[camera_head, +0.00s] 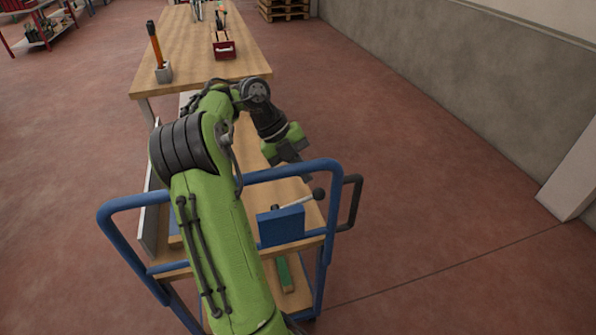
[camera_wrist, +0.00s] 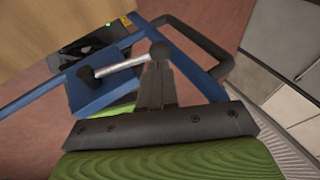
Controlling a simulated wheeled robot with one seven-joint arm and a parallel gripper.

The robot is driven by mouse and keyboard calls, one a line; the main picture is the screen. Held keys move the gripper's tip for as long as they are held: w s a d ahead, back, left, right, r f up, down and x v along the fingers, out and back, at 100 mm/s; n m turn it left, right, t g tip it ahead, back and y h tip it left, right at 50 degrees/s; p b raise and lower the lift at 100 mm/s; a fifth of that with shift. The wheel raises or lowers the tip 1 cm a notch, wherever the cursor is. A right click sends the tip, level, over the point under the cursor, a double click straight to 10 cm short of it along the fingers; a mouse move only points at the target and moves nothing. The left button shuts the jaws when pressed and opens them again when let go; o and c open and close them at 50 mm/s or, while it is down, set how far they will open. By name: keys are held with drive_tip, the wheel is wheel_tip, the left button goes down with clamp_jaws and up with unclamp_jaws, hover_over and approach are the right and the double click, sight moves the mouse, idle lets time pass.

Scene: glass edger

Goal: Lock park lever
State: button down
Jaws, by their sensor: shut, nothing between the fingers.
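The park lever (camera_head: 297,201) is a pale metal rod with a black ball knob, mounted on a blue block (camera_head: 281,226) at the near right of the cart. In the head view it slants slightly upward to the right. In the wrist view the lever (camera_wrist: 122,66) runs from a black pivot on the blue block (camera_wrist: 95,92) to the knob. My gripper (camera_head: 306,179) is just above the knob in the head view. In the wrist view my gripper (camera_wrist: 158,68) is shut and empty, its tips beside the knob; I cannot tell if they touch.
A blue tubular rail (camera_head: 292,172) and a black handle loop (camera_head: 354,202) stand close around the lever. The wooden cart deck (camera_head: 250,155) extends behind it. A wooden table (camera_head: 185,60) with tools stands farther back. The floor on the right is clear.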

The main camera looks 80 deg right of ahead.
drive_tip(key=p+v, duration=0.7)
drive_tip(key=v, duration=0.4)
drive_tip(key=shift+w, duration=0.2)
drive_tip(key=shift+w, duration=0.1)
